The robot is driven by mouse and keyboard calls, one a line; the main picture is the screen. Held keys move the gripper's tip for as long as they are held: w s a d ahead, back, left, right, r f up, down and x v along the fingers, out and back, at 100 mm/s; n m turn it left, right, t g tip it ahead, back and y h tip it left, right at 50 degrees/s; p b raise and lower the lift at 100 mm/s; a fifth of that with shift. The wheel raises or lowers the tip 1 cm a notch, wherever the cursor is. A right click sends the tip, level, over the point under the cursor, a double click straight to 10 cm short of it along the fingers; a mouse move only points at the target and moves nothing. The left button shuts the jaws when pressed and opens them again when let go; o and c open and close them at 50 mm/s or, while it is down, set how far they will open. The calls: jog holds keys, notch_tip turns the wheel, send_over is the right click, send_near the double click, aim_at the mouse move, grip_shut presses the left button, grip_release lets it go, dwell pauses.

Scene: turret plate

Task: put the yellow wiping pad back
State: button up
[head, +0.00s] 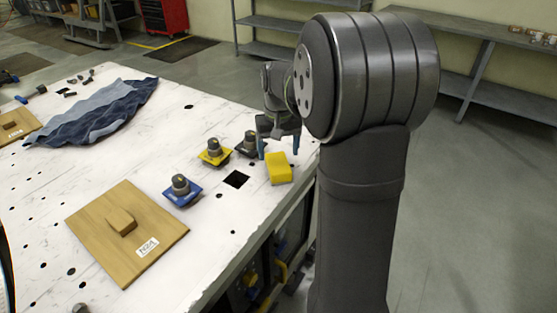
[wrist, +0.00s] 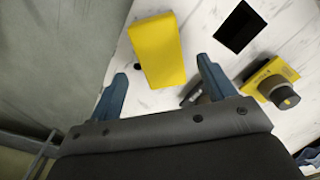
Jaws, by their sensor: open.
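The yellow wiping pad (head: 279,169) lies on the white table near its right edge in the head view. In the wrist view the pad (wrist: 158,50) lies ahead of the fingertips, roughly in line with the gap between them. My gripper (wrist: 163,70) is open and empty, with one blue finger toward each side of the pad. In the head view my gripper (head: 279,144) is just behind the pad, partly hidden by my arm. I cannot tell its exact height above the table.
A square dark hole (head: 236,179) is left of the pad. Knobs on a yellow plate (head: 214,153), a blue plate (head: 182,191) and a dark plate (head: 247,146) stand nearby. A wooden board (head: 95,225) with a handle lies front left. A blue cloth (head: 97,112) lies at the back left.

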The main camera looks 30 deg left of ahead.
aim_at(279, 163)
notch_tip(279, 163, up, 7)
jog(key=shift+r, duration=0.15)
dwell(0.4)
jog(key=shift+f, duration=4.15)
